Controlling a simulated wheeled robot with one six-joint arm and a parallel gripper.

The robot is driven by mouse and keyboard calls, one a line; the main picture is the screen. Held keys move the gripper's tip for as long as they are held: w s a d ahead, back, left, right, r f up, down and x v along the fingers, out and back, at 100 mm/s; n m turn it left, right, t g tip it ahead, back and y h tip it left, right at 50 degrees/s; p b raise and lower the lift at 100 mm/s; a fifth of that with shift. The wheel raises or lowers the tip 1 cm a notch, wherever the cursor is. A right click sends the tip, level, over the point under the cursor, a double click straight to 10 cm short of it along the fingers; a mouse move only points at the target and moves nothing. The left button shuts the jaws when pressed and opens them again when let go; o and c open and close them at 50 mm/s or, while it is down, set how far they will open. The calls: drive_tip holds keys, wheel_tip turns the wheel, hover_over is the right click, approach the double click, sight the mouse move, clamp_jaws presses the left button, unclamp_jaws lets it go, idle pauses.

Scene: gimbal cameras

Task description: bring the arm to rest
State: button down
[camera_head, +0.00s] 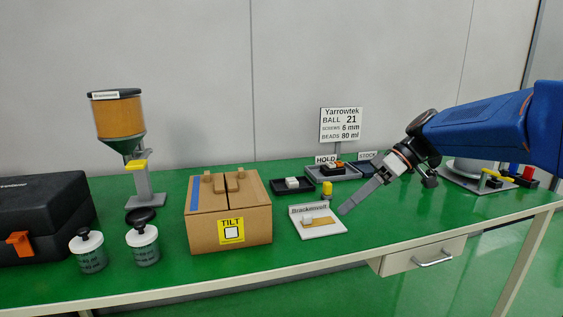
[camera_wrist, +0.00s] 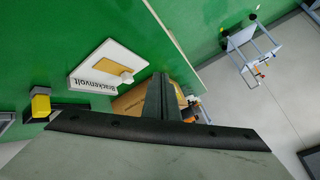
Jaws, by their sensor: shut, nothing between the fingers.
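My gripper (camera_head: 347,209) reaches in from the right in the head view, pointing down and left above the green table. Its fingers are closed together with nothing between them. The fingers also show shut in the wrist view (camera_wrist: 161,88). The tips are just right of the white Brackenvolt plate (camera_head: 318,232) and seem to be above the table surface. That plate carries a tan strip and a small white block, and it appears in the wrist view (camera_wrist: 92,82) too. I cannot tell the exact height of the tips.
A cardboard box (camera_head: 205,237) with a TILT label, two lidded jars (camera_head: 145,250) (camera_head: 90,255), a hopper (camera_head: 118,115) and a black case (camera_head: 40,205) stand left. Trays (camera_head: 345,174) and a sign (camera_head: 341,124) are behind. A drawer (camera_head: 415,260) hangs under the front edge.

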drive_tip(key=s+d+f+m+t+h, duration=0.3)
drive_tip(key=s+d+f+m, duration=0.3)
drive_tip(key=s, duration=0.5)
drive_tip(key=s+d+f+m+t+h, duration=0.3)
drive_tip(key=s+d+f+m+h, duration=0.3)
drive_tip(key=s+f, duration=0.3)
drive_tip(key=shift+s+d, duration=0.35)
drive_tip(key=shift+s, duration=0.55)
